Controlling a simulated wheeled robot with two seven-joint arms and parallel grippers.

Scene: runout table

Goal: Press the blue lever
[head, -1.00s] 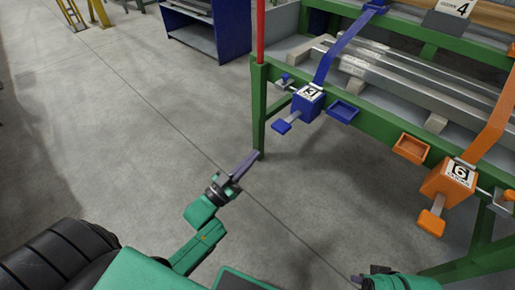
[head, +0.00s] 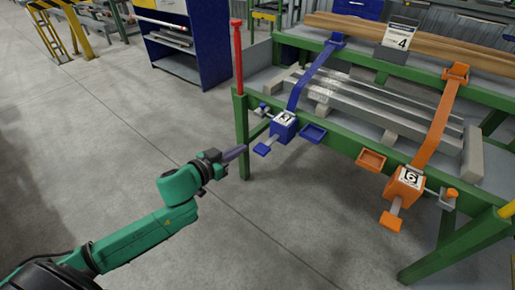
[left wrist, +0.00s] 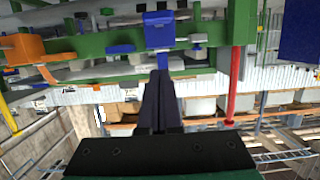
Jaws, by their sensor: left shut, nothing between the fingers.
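The blue lever (head: 263,149) is a small flat blue paddle. It sticks out from a blue box (head: 285,126) with a numbered label on the front of a green frame. My left gripper (head: 242,150) is shut and empty, just left of the paddle in the head view, with a small gap seen between them. In the left wrist view the scene is upside down. There the shut fingers (left wrist: 160,76) point towards a blue part (left wrist: 159,30), which may be the paddle or its box. My right gripper is not in view.
A green frame leg (head: 243,135) and a red post (head: 238,57) stand behind my left gripper. A blue tray (head: 313,132) is right of the blue box. An orange box (head: 404,184) with its orange paddle (head: 391,221) is farther right. The floor before the frame is clear.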

